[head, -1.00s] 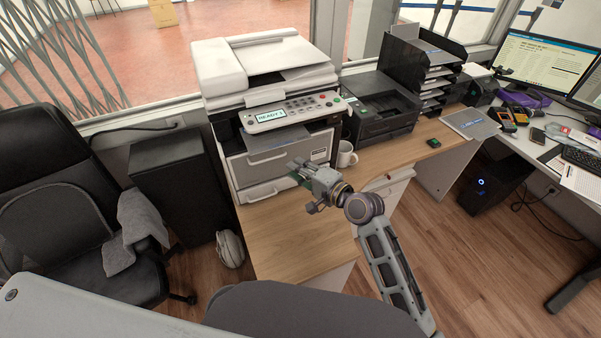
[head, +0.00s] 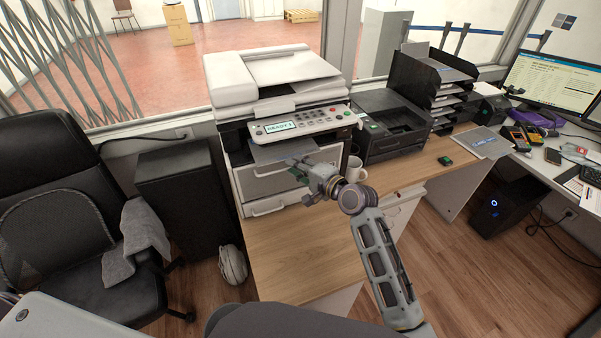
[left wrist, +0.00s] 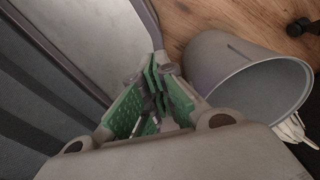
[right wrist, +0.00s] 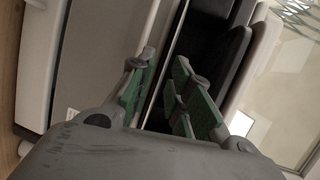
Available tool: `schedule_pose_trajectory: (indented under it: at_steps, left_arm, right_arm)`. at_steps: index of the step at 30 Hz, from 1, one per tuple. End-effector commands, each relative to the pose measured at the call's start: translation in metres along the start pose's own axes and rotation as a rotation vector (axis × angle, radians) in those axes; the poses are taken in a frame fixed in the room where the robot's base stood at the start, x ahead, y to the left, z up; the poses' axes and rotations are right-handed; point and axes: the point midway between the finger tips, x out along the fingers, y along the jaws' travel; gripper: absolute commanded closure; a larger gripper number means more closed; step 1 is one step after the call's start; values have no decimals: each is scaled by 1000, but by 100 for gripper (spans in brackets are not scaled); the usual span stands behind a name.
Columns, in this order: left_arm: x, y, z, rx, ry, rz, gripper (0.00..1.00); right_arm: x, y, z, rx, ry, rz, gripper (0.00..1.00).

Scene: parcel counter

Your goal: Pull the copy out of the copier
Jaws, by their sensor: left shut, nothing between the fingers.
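The copier (head: 262,82), white and grey, stands on the wooden counter, and its display reads READY. A pale grey sheet (head: 268,153), which looks like the copy, lies in the dark output slot below the control panel, its front edge showing above the drawers. My right gripper (head: 303,168) is in front of the upper drawer, close below the sheet's right part. In the right wrist view its green-padded fingers (right wrist: 160,90) are apart; I cannot tell whether a sheet edge lies between them. My left gripper (left wrist: 152,95) is shut and empty, outside the head view.
A white mug (head: 355,168) and a black printer (head: 385,128) stand right of the copier. The counter (head: 285,245) in front is clear. A black chair (head: 65,190) is at the left. A grey bin (left wrist: 245,80) lies near my left gripper.

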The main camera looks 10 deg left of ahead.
Motion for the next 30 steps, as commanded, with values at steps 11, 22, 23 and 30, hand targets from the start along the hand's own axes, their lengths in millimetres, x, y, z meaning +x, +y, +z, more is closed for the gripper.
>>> schedule_pose_trajectory:
  at_steps: [11,22,23,30]
  left_arm:
    - [2,-10,0,2,1,-11,100]
    - [4,-3,-3,-1,4,-4,100]
    - [4,-2,-3,-2,4,-3,100]
    - [4,3,-4,-3,5,2,100]
  right_arm:
    - [25,-6,-9,0,-1,0,80]
    - [34,-7,-12,0,-1,0,80]
    - [34,-7,-12,0,-1,0,80]
    - [33,-7,-12,0,0,0,87]
